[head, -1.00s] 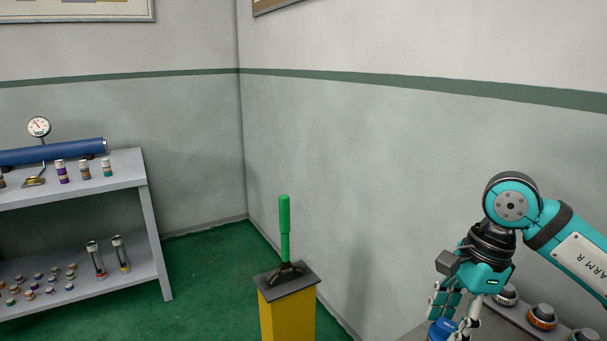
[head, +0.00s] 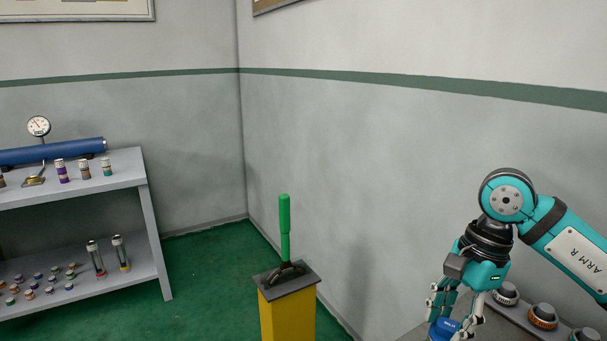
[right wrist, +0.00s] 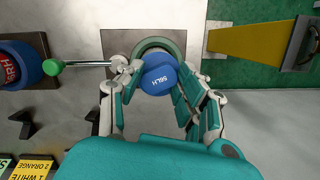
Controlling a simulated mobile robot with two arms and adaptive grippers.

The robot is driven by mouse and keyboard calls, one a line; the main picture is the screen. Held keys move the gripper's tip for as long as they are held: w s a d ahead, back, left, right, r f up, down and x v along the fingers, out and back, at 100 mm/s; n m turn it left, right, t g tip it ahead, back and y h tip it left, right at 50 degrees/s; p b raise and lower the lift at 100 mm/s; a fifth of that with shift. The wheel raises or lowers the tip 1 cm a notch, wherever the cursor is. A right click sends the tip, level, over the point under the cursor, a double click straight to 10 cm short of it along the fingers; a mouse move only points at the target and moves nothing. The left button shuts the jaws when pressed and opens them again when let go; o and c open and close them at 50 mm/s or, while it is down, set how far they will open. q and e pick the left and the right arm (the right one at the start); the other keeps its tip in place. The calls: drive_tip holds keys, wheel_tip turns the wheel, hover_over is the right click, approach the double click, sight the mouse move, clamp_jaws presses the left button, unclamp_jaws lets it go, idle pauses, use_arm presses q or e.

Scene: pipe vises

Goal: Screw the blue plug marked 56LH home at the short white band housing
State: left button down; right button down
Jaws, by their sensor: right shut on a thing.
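The blue plug marked 56LH (right wrist: 158,80) sits between the fingers of my right gripper (right wrist: 162,96), which is shut on it. It stands at a round grey-green ring (right wrist: 150,46) on a grey plate, partly covering the opening; how deep it sits I cannot tell. In the head view the blue plug (head: 445,328) shows low in the picture, under my right gripper (head: 456,318). No white band can be made out on the housing at the plug. My left gripper is not in view.
A lever with a green ball end (right wrist: 53,67) lies left of the ring. Beyond it is a blue and red plug (right wrist: 12,65). A yellow pedestal (head: 287,318) with a green-handled lever stands mid-floor. A shelf (head: 150,210) stands left.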

drive_tip(key=n, duration=0.3)
drive_tip(key=shift+s+f+g, duration=0.1)
drive_tip(key=shift+g, duration=0.3)
drive_tip(key=shift+n, duration=0.8)
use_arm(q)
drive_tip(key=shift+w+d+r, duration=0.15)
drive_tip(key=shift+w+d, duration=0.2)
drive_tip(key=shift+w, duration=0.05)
use_arm(e)
drive_tip(key=shift+n+h, duration=0.3)
drive_tip(key=shift+n, duration=0.1)
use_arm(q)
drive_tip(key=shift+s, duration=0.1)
use_arm(e)
drive_tip(key=c, duration=1.1)
unclamp_jaws()
